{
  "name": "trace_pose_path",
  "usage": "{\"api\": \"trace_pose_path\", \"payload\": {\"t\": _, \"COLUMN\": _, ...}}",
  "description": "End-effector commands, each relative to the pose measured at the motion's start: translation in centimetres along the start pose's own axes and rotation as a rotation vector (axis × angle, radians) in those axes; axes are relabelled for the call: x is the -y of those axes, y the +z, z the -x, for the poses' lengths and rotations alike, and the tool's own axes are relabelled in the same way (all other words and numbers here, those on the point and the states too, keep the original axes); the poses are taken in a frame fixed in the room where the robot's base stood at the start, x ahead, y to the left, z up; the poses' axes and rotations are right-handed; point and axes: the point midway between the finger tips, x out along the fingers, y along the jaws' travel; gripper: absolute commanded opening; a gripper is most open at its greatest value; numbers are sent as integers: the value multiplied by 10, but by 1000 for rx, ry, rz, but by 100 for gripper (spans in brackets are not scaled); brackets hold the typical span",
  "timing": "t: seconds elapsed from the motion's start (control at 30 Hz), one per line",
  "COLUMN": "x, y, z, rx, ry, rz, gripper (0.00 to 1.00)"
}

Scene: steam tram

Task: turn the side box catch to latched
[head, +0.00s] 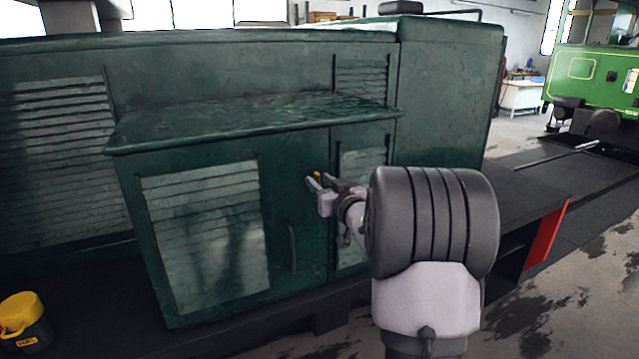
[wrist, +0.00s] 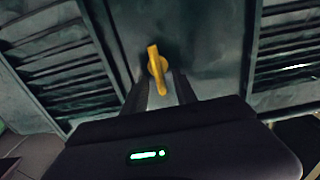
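The side box catch is a small yellow lever (wrist: 157,72) on the green side box (head: 290,160). In the wrist view it points down with a slight tilt, its lower end a little right of its upper end. In the head view only a small yellow bit of the catch (head: 317,175) shows past my gripper (head: 319,184). In the wrist view the dark fingers of my gripper (wrist: 160,83) are apart, one on each side of the lever's lower part. I see gaps beside the lever, so the gripper is open. Whether a finger touches it I cannot tell.
The box has louvred panels (head: 207,230) and a dark upright handle (head: 292,247) left of my gripper. The box top (head: 250,112) overhangs above. A black and yellow fuel can (head: 25,325) stands at lower left. A green vehicle (head: 595,75) stands far right.

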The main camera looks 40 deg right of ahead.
Motion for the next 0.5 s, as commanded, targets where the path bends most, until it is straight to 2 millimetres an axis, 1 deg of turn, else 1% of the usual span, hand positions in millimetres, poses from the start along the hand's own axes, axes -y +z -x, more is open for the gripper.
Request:
{"api": "trace_pose_path", "payload": {"t": 0.1, "x": 0, "y": 0, "z": -3, "rx": 0, "ry": 0, "rz": 0, "gripper": 34}}
{"api": "trace_pose_path", "payload": {"t": 0.27, "x": 0, "y": 0, "z": -3, "rx": 0, "ry": 0, "rz": 0, "gripper": 34}}
{"api": "trace_pose_path", "payload": {"t": 0.3, "x": 0, "y": 0, "z": -3, "rx": 0, "ry": 0, "rz": 0, "gripper": 30}}
{"api": "trace_pose_path", "payload": {"t": 0.37, "x": 0, "y": 0, "z": -3, "rx": 0, "ry": 0, "rz": 0, "gripper": 18}}
{"api": "trace_pose_path", "payload": {"t": 0.4, "x": 0, "y": 0, "z": -3, "rx": 0, "ry": 0, "rz": 0, "gripper": 10}}
{"api": "trace_pose_path", "payload": {"t": 0.43, "x": 0, "y": 0, "z": -3, "rx": 0, "ry": 0, "rz": 0, "gripper": 4}}
{"api": "trace_pose_path", "payload": {"t": 0.47, "x": 0, "y": 0, "z": -3, "rx": 0, "ry": 0, "rz": 0, "gripper": 0}}
{"api": "trace_pose_path", "payload": {"t": 0.5, "x": 0, "y": 0, "z": -3, "rx": 0, "ry": 0, "rz": 0, "gripper": 0}}
